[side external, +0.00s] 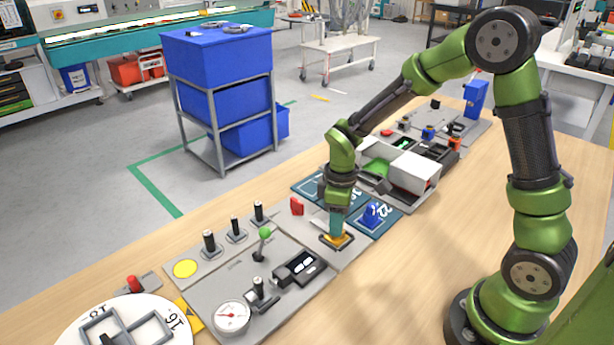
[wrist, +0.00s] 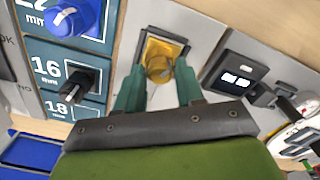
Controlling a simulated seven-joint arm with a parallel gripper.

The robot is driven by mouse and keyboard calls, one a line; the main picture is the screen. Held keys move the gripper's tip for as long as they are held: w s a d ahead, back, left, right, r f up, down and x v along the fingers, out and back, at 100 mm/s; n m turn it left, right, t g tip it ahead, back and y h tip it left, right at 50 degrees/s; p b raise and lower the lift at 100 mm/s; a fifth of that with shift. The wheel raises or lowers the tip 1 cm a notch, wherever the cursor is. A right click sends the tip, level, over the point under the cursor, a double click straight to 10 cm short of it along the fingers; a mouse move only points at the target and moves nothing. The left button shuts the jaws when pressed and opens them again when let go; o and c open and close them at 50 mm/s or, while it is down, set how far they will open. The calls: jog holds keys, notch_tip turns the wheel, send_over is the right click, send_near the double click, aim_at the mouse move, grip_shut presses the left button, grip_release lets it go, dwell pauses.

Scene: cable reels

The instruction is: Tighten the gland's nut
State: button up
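The gland is a yellow fitting with a round nut (wrist: 159,68), standing on a square yellow base (wrist: 165,46) with a dark border in the wrist view. In the side view its orange-yellow base (side external: 338,241) shows under my gripper, and the nut is hidden by the fingers. My gripper (wrist: 158,78) points down with its two teal fingers on either side of the nut. The fingers are apart, with narrow gaps seeming to show beside the nut. Contact is not clear. My gripper (side external: 337,233) is low over the base in the side view.
A blue knob (side external: 373,214) on dark size-marked panels (wrist: 40,50) stands close by, with a black fitting (wrist: 65,80) near it. A black display unit (side external: 299,267), a green-tipped lever (side external: 265,233) and a red part (side external: 297,206) are also near. Bare wood lies toward my base.

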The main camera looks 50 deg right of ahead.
jog(key=c, duration=0.4)
jog(key=m, duration=0.6)
jog(key=shift+c, duration=0.2)
jog(key=m, duration=0.4)
jog(key=shift+m, duration=1)
jog(key=m, duration=1.2)
